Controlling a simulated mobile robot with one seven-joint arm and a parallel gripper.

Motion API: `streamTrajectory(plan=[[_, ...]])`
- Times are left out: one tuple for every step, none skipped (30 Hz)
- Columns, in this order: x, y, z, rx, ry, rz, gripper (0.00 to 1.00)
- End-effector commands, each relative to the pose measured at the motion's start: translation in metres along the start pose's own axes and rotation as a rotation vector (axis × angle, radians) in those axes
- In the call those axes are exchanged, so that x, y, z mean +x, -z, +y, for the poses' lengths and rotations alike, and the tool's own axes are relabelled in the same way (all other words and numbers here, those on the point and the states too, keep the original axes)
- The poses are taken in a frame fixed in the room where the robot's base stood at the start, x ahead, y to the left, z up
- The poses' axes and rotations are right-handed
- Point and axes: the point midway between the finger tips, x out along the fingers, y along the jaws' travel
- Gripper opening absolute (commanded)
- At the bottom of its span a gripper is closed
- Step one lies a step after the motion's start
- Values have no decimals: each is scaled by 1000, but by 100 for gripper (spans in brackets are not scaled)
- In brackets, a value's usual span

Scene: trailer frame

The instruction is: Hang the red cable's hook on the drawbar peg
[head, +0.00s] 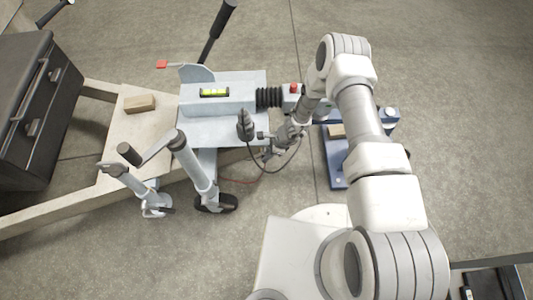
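My gripper (268,142) is at the right side of the grey drawbar housing (222,90), low beside its front edge. Its fingers are small and dark in the head view, so I cannot tell whether they are open or shut, or hold anything. I cannot pick out the drawbar peg either. A dark upright piece (245,125) stands just left of my gripper, and a black cable (262,168) loops down below it.
A black ribbed bellows (269,97) and coupling with a red knob (294,87) lie behind my gripper. A blue stand (337,165) is at right. A wooden block (139,103) rests on the frame near a dark box (33,100). Floor in front is partly clear.

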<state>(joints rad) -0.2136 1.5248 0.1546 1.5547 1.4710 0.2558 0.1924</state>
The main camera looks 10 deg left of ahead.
Motion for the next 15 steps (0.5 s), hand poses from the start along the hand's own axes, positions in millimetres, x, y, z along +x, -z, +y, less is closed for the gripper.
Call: streamTrajectory(plan=[[0, 0, 0, 0, 0, 0, 35], [0, 0, 0, 0, 0, 0, 41], [0, 0, 0, 0, 0, 0, 48], [0, 0, 0, 0, 0, 0, 53], [0, 0, 0, 0, 0, 0, 59], [0, 0, 0, 0, 0, 0, 61], [0, 0, 0, 0, 0, 0, 61], [0, 0, 0, 0, 0, 0, 61], [0, 0, 0, 0, 0, 0, 61], [0, 0, 0, 0, 0, 0, 61], [0, 0, 0, 0, 0, 0, 61], [0, 0, 0, 0, 0, 0, 61], [0, 0, 0, 0, 0, 0, 61], [0, 0, 0, 0, 0, 0, 61], [-2, 0, 0, 0, 0, 0, 61]])
